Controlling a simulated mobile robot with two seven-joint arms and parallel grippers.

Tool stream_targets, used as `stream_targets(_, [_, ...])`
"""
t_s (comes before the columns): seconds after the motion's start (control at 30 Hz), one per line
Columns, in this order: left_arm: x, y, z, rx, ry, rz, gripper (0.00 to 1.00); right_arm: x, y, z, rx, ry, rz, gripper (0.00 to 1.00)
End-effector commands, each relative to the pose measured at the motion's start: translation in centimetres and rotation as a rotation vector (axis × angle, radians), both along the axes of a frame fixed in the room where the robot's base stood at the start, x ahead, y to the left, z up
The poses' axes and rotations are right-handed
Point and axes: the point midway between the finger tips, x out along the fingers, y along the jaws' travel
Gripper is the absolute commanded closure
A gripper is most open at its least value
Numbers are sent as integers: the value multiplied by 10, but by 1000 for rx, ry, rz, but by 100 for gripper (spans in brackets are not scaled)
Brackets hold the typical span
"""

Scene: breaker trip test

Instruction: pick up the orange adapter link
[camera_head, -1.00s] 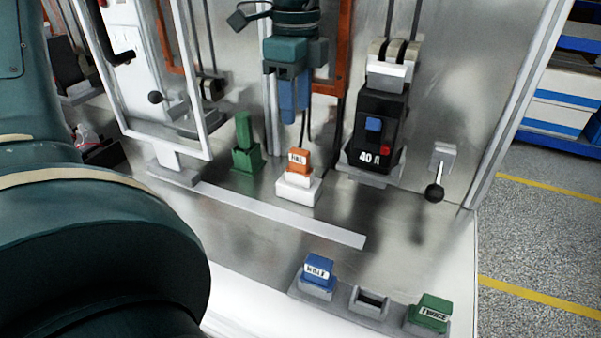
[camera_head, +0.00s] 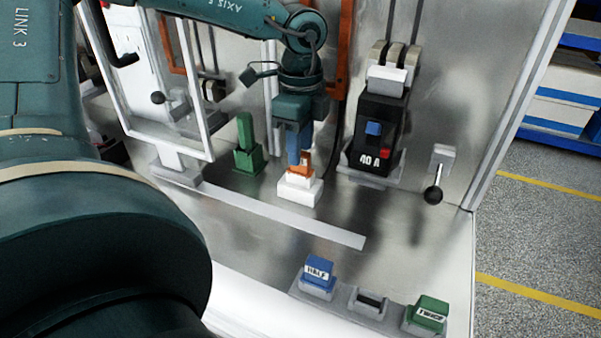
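The orange adapter link (camera_head: 296,180) sits upright on a white base (camera_head: 299,192) in the middle of the metal panel's floor. My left gripper (camera_head: 301,163) points down over it from above. Its blue fingers reach the link's upper part and hide some of it, including its label. Whether the fingers press on the link or only straddle it cannot be told from this angle. My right gripper is not in view.
A green block (camera_head: 247,157) stands left of the link, and the black 40 A breaker (camera_head: 376,130) stands right of it. A grey rail (camera_head: 270,213) lies in front. Nearer are a blue HALF block (camera_head: 318,274), an empty socket (camera_head: 368,302) and a green block (camera_head: 430,312).

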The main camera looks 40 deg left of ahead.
Motion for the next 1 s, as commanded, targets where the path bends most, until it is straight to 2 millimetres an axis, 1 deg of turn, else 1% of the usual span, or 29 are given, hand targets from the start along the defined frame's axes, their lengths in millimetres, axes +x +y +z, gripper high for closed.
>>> stream_targets(0.03, [0, 0, 0, 0, 0, 0, 67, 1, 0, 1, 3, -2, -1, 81])
stream_targets(0.07, [0, 0, 0, 0, 0, 0, 70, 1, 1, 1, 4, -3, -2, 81])
stream_targets(0.43, [0, 0, 0, 1, 0, 0, 100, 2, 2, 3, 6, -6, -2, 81])
stream_targets(0.87, [0, 0, 1, 1, -1, 0, 100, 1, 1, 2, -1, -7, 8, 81])
stream_targets(1.0, [1, 0, 8, 3, -4, 0, 100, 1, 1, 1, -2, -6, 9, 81])
